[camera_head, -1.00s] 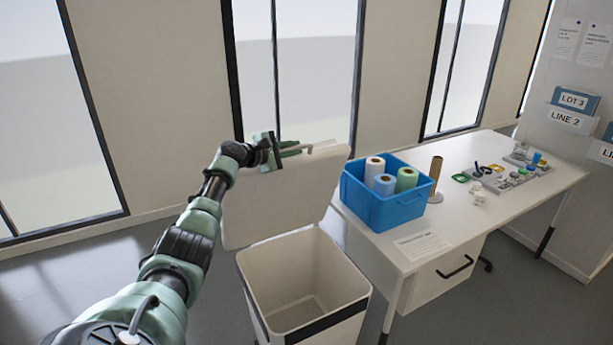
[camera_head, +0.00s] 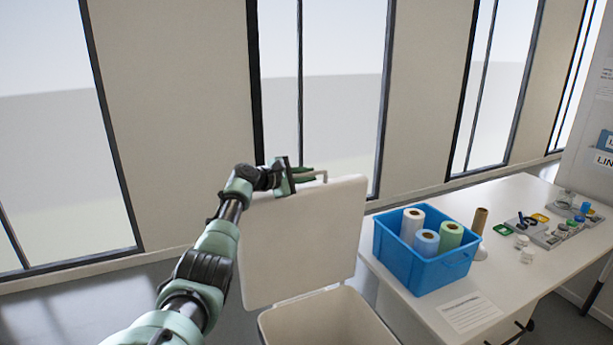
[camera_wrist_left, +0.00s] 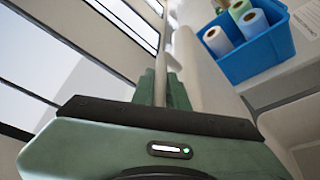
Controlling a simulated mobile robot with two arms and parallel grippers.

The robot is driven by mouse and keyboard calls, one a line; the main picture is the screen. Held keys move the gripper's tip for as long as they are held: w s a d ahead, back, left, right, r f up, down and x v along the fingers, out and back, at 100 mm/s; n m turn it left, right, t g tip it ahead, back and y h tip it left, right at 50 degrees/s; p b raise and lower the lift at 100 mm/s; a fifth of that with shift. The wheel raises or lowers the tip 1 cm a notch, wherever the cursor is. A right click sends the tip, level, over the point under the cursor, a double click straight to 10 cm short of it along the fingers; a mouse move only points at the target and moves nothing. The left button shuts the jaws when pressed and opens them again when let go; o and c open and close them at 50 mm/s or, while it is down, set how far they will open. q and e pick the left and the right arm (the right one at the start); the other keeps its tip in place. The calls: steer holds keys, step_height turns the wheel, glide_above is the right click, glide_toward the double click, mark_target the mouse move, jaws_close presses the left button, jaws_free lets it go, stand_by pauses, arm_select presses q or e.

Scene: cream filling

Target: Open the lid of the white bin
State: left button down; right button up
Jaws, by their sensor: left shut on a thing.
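The white bin (camera_head: 330,318) stands open at the bottom centre of the head view, its inside showing. Its lid (camera_head: 305,240) stands up at the back of the bin, close to upright. A thin handle (camera_head: 318,174) sits at the lid's top edge. My left gripper (camera_head: 302,177) is at that edge, shut on the handle. In the left wrist view the handle bar (camera_wrist_left: 161,75) runs between the green fingers, and the pale lid (camera_wrist_left: 200,85) is just to the right. The lower part of the bin is cut off by the frame.
A white table (camera_head: 400,285) stands right of the bin. On it are a blue crate (camera_head: 440,272) with several rolls, a brown roll (camera_head: 478,220), a paper sheet (camera_head: 470,312) and small parts. Windows and a wall are close behind the lid.

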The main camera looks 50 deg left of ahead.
arm_select(q)
steer(key=shift+d, duration=0.1)
steer(key=c, duration=1.4)
jaws_free()
steer(key=shift+s, duration=0.65)
steer(key=b+v, duration=0.2)
steer(key=v, duration=0.3)
steer(key=shift+s, duration=0.3)
steer(key=shift+s+r, duration=0.3)
steer(key=shift+s, duration=0.1)
